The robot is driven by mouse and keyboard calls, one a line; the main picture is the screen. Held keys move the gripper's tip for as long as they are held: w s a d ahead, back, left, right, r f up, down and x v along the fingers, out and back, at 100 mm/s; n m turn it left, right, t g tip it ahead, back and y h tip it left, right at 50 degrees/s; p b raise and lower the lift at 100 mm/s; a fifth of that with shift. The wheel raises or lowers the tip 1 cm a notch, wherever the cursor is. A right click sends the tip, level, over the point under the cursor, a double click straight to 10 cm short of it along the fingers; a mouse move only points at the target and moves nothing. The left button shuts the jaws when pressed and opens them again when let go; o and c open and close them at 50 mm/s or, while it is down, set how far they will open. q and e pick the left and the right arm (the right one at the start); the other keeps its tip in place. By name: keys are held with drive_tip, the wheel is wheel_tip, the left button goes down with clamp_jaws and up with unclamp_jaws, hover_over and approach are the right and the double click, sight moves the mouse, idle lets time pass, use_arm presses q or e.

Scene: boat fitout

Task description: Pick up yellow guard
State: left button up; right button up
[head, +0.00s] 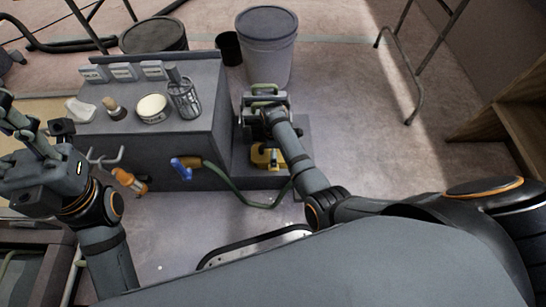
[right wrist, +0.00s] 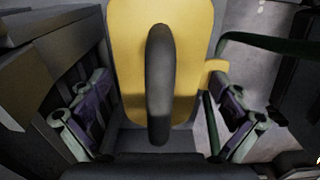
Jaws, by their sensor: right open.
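The yellow guard (head: 262,157) is low beside the right side of the grey bench block, partly hidden by my right arm. In the right wrist view the yellow guard (right wrist: 195,50) fills the upper middle, with a dark upright handle in front of it. My right gripper (right wrist: 160,118) is open, with one finger on each side of the handle; nothing is held. In the head view the right gripper (head: 265,97) is above the low step by the bench. My left gripper (head: 25,125) is at the left edge, away from the guard; its jaw gap is unclear.
The grey bench (head: 150,140) carries a jar, a tin (head: 152,109), a brush and a wire holder (head: 184,98). A blue-ended hose (head: 180,168) loops near the guard. A grey bucket (head: 266,45) stands behind.

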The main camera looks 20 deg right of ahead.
drive_tip(key=shift+r, duration=0.1)
drive_tip(key=c, duration=1.3)
